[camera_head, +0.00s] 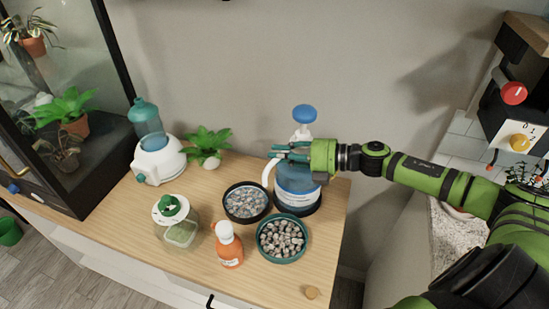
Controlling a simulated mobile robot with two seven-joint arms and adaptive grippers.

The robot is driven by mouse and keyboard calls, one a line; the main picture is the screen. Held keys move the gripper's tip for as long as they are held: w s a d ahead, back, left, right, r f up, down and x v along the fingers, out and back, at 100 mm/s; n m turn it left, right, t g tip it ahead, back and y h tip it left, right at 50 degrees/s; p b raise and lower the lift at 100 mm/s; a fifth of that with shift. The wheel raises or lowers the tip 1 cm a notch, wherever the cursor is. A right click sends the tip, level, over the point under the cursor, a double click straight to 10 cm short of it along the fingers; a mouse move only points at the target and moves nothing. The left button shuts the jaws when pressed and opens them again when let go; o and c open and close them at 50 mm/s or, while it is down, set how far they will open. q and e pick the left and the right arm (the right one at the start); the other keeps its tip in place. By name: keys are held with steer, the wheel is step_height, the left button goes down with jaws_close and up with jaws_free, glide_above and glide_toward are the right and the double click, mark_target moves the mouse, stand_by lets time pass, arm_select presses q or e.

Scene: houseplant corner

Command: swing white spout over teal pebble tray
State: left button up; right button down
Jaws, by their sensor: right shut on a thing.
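The white spout (266,174) curves out to the left from the pump bottle (297,181), which is blue with a white label and a blue top knob. The spout's lower end hangs by the right edge of the black pebble tray (227,211). The teal pebble tray (283,262) stands in front of the bottle, nearer to me, and the spout is not over it. My right gripper (277,153) reaches in from the right across the bottle's neck. Its fingers are shut on the upper part of the spout and hide some of it. My left gripper is not in view.
An orange bottle (229,250) stands left of the teal tray. A clear jar with a green knob (170,207), a white and teal dispenser (158,162) and a potted plant (208,144) stand farther left.

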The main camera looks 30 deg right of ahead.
steer(key=s+n+g+y+b, duration=0.1)
steer(key=b, duration=0.1)
steer(key=d+n+g+y+b, duration=0.1)
steer(key=g+b, duration=0.1)
steer(key=s+n+g+y+b, duration=0.1)
steer(key=n+b, duration=0.1)
steer(key=shift+s+d+g, duration=0.35)
steer(key=shift+d+g, duration=0.05)
steer(key=c, duration=1.1)
jaws_free()
steer(key=shift+y, duration=0.3)
